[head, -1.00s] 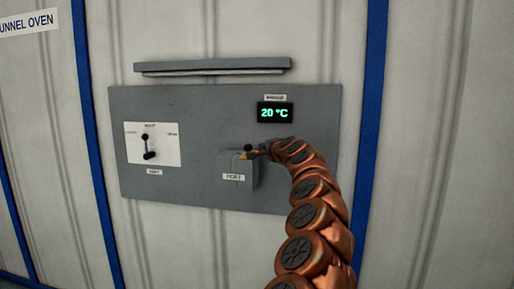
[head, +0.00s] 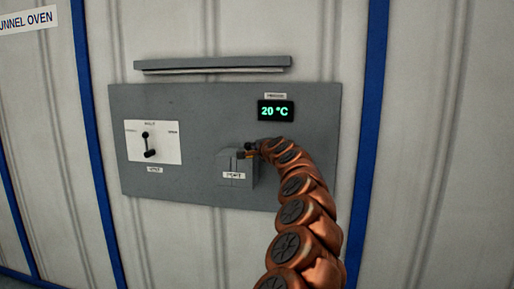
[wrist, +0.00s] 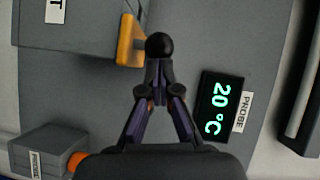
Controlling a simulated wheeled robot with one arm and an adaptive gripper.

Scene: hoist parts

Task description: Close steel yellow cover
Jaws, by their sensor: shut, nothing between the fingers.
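A grey steel box (head: 234,168) with a white label sticks out from the wall panel. A yellow-orange part (wrist: 130,42) shows along its edge in the wrist view, and as a small patch in the head view. I cannot tell how far any cover stands open. A black ball (wrist: 159,45) lies beside the yellow part, just past my fingertips; what it is fixed to is hidden. My gripper (wrist: 153,78) is shut and empty, its tips close to the ball. Whether they touch it I cannot tell. In the head view my gripper reaches the box's upper right corner.
A lit display (head: 275,111) reading 20 °C sits above the box. A white plate with a black lever (head: 148,144) is at the left of the grey panel (head: 190,110). A ledge (head: 213,65) juts out above. Another labelled grey box (wrist: 42,152) shows in the wrist view.

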